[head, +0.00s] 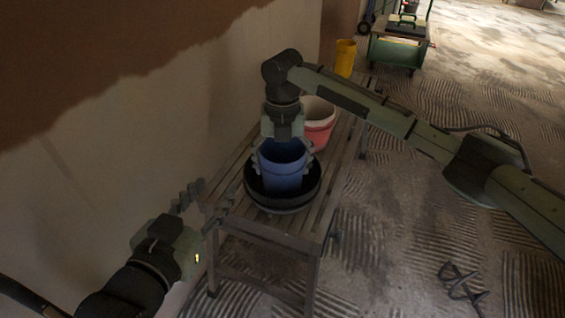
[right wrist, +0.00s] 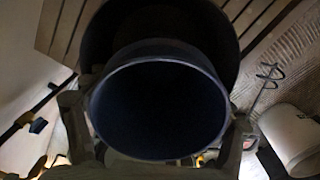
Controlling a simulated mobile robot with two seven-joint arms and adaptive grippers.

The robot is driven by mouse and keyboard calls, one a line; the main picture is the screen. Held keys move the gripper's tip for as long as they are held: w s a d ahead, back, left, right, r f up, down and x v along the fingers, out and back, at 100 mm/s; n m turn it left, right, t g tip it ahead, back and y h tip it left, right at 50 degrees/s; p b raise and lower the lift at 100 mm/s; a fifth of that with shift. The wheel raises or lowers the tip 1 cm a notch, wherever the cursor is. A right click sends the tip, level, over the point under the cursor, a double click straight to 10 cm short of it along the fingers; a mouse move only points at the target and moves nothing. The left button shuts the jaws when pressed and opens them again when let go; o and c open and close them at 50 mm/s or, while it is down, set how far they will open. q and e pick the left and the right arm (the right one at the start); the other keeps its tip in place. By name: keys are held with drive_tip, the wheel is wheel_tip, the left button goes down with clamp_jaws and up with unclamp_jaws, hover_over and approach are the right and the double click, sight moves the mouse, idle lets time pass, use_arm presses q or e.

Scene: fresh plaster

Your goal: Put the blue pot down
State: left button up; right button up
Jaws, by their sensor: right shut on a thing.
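The blue pot (head: 283,181) is upright between the fingers of my right gripper (head: 284,153), which is shut on it from above. Its open rim (right wrist: 160,100) fills the middle of the right wrist view. A round black dish (head: 292,208) on the slatted bench lies under and around the pot's lower part. I cannot tell whether the pot's bottom touches the dish. My left gripper (head: 203,206) is open and empty, with its fingers apart, at the lower left near the bench's near corner.
The slatted bench (head: 322,205) runs along the plaster wall. A pink pot (head: 320,138) with a pale inside stands behind the dish. A yellow pot (head: 346,57) is at the far end. A green cart (head: 395,52) stands beyond. Dark bent rods (head: 462,284) lie on the floor at right.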

drive_tip(key=o, duration=1.2)
drive_tip(key=shift+c, duration=0.2)
use_arm(q)
drive_tip(key=shift+a+f, duration=0.1)
drive_tip(key=shift+f, duration=0.05)
use_arm(e)
drive_tip(key=shift+r, duration=0.35)
use_arm(q)
drive_tip(key=s+a+f+g+y+p, duration=0.1)
drive_tip(key=s+a+f+g+y, duration=0.1)
drive_tip(key=f, duration=0.4)
drive_tip(key=a+g, duration=0.1)
drive_tip(key=a, duration=0.1)
drive_tip(key=shift+s+a+g, duration=0.3)
drive_tip(key=shift+g, duration=0.1)
use_arm(e)
wheel_tip(320, 180, up, 12)
drive_tip(key=shift+f, duration=0.1)
